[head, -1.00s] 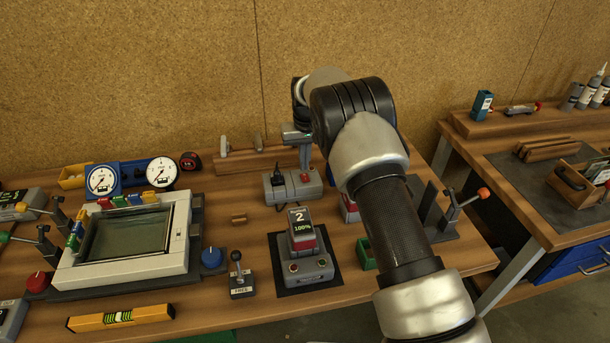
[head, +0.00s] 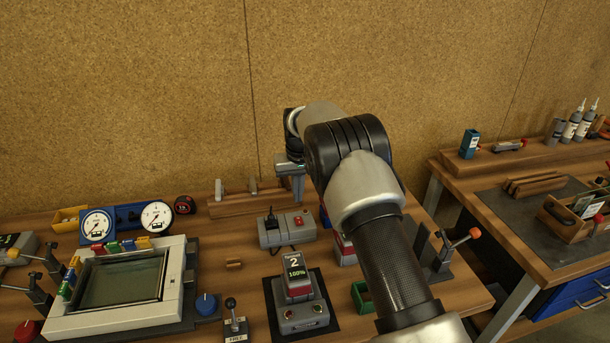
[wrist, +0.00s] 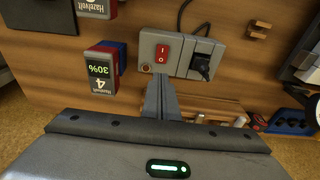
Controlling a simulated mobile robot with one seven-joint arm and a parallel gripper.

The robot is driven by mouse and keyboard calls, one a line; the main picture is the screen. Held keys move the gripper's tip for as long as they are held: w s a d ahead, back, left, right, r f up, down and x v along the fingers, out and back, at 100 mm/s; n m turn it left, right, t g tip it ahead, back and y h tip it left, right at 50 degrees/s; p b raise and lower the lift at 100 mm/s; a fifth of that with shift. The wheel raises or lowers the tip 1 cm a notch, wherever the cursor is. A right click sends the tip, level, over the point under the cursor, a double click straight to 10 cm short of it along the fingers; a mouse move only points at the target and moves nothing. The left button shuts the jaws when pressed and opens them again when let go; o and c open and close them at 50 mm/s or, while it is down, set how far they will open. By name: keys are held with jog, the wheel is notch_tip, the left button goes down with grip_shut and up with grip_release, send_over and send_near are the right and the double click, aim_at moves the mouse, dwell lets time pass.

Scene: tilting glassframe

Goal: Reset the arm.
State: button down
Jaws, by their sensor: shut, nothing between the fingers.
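My gripper (head: 290,190) hangs from my bent arm above the back of the workbench, its fingers pointing down and pressed together with nothing between them. In the wrist view my closed fingers (wrist: 161,98) show over the bench top, beside the grey power box (wrist: 172,55) with its red switch. The same power box (head: 270,234) stands just below and left of my gripper in the head view. My arm hides part of the bench to the right.
A glass-topped frame (head: 70,322) sits at left, with gauges (head: 97,224) behind it. A battery marked 2 (head: 297,277) stands in a charger at centre. A second bench (head: 540,262) is beyond.

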jog(key=s+d+r+m+t, duration=0.1)
jog(key=s+d+r, duration=0.35)
jog(key=r, duration=0.35)
jog(key=s+d+r, duration=0.4)
jog(key=s+r, duration=0.2)
jog(key=r, duration=0.2)
jog(key=s+d+r+m+t, duration=0.1)
jog(key=s+d+r, duration=0.35)
jog(key=r, duration=0.45)
jog(key=s+d+t, duration=0.1)
jog(key=s+d, duration=0.2)
jog(key=s, duration=1)
jog(key=s+d+m, duration=0.1)
jog(key=s+d, duration=0.3)
jog(key=s, duration=1)
jog(key=shift+f+t, duration=0.3)
jog(key=shift+t, duration=0.1)
